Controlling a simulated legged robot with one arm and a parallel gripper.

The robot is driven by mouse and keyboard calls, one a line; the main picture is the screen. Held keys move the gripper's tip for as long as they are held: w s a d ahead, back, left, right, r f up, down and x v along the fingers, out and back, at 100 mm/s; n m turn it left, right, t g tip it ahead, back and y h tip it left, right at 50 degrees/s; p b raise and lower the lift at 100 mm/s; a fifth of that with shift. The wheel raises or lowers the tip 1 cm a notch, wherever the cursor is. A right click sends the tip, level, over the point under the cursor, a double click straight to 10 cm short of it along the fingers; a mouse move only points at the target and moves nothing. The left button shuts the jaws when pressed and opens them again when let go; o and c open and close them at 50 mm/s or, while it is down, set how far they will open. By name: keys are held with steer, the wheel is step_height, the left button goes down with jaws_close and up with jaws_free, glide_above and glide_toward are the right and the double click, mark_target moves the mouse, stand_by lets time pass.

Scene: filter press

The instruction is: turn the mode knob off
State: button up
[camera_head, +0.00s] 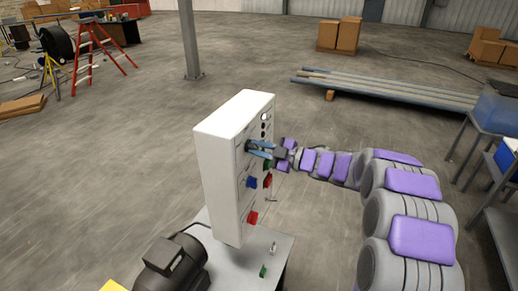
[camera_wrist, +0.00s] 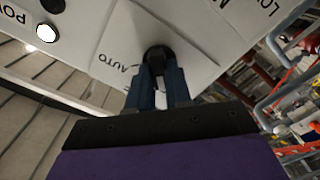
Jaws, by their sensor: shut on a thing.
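The white control box (camera_head: 222,165) stands upright on a grey table, with its panel of knobs and buttons facing right. My gripper (camera_head: 250,146) reaches the upper part of that panel from the right. In the wrist view, my gripper's two blue fingers (camera_wrist: 163,85) are shut on a black round knob (camera_wrist: 158,55), the mode knob. The word AUTO shows on the panel to the left of the knob. The fingers hide part of the knob, and I cannot tell which way its pointer faces. A white lamp (camera_wrist: 46,33) sits near the POWER lettering.
Blue and red knobs (camera_head: 252,182) sit lower on the panel. A dark motor (camera_head: 172,264) stands at the table's front left. The floor left of the box is clear.

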steer(key=shift+p, duration=0.5)
jaws_close()
steer(key=m+p, duration=0.1)
steer(key=p, duration=0.1)
steer(key=m+p, duration=0.1)
steer(key=p, duration=0.2)
steer(key=shift+r+m, duration=0.35)
steer(key=shift+m, duration=0.05)
steer(key=m+p, duration=0.3)
steer(key=p, duration=0.2)
steer(key=shift+w, duration=0.1)
steer(key=m+p, duration=0.3)
steer(key=p, duration=0.1)
steer(key=shift+w+d, duration=0.1)
steer(key=shift+f, duration=0.1)
steer(key=o, duration=0.8)
jaws_free()
steer(key=shift+f, duration=0.1)
steer(key=b+v, duration=0.2)
steer(key=v, duration=1.5)
steer(key=shift+d, duration=0.2)
